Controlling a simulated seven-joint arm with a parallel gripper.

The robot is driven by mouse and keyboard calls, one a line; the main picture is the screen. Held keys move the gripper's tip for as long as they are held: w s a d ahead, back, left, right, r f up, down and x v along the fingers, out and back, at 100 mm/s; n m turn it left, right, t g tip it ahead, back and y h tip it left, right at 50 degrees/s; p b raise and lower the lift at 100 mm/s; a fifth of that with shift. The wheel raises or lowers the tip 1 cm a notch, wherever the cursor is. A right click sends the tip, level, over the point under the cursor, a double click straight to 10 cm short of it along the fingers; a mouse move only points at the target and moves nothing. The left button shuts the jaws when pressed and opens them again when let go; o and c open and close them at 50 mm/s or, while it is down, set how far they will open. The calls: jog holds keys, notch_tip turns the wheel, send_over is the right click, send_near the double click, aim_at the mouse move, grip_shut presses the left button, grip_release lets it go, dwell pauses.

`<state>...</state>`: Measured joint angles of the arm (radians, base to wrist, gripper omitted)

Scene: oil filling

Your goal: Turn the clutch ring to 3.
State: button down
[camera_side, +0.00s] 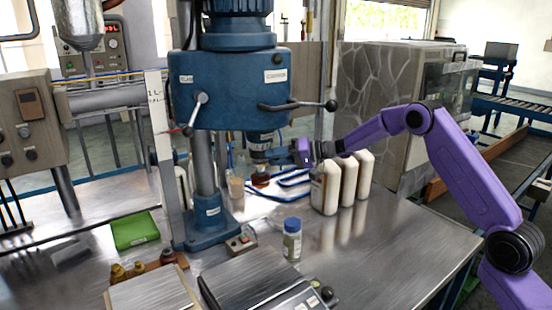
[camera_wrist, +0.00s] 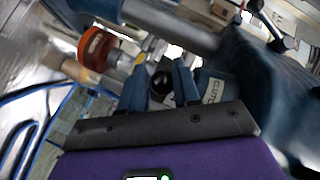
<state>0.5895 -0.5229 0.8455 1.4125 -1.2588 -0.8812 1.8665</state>
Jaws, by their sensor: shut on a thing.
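The clutch ring (camera_side: 261,140) is the dark collar with pale marks below the blue machine head. My gripper (camera_side: 290,154) reaches in from the right, just below and beside it. In the wrist view my gripper (camera_wrist: 160,84) has its two blue fingers on either side of a dark round knob (camera_wrist: 161,83), and is shut on it. The knob seems to belong to the clutch ring; the join is hard to see. A blue surface with a partly hidden "CLUTC" label (camera_wrist: 214,91) lies just right of the fingers. The ring's numbers are too small to read.
Several cream bottles (camera_side: 362,174) stand right under my forearm. An orange-red chuck part (camera_side: 260,179) hangs below the ring and shows in the wrist view (camera_wrist: 96,46). A black-knobbed lever (camera_side: 330,105) sticks out above my gripper. A blue-capped jar (camera_side: 292,240) stands in front; the bench at right is clear.

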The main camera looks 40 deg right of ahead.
jog(key=shift+a+r, duration=0.25)
jog(key=shift+r, duration=0.2)
jog(key=c, duration=1)
grip_release()
jog(key=shift+o, duration=0.2)
jog(key=shift+d+f, duration=0.1)
jog(key=shift+f, duration=0.1)
jog(key=shift+d, duration=0.15)
jog(key=v, duration=1.7)
jog(key=shift+s+f, duration=0.15)
